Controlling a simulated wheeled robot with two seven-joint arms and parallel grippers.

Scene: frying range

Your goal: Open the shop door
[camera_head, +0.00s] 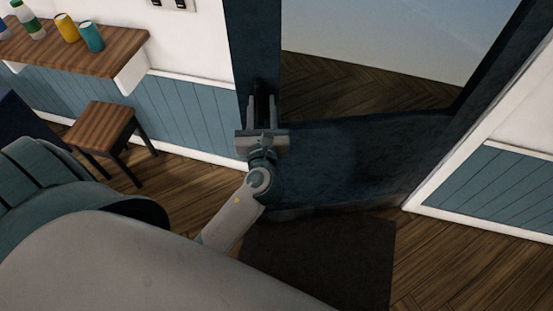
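The shop door (355,165) is dark blue with a large glass pane (400,35). It stands in front of me and looks shut or nearly shut. A dark upright handle (262,92) is on its left stile. My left gripper (264,102) is at this handle, with its two grey fingers apart, one on each side of it. The fingers look open around the handle; whether they touch it cannot be seen clearly. The handle's lower part is hidden by the gripper. My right gripper is not in view.
A dark mat (318,265) lies on the wooden floor before the door. At the left are a wall shelf (75,50) with bottles and cups and a wooden stool (100,128). Blue-panelled walls flank the door. The floor right of the mat is clear.

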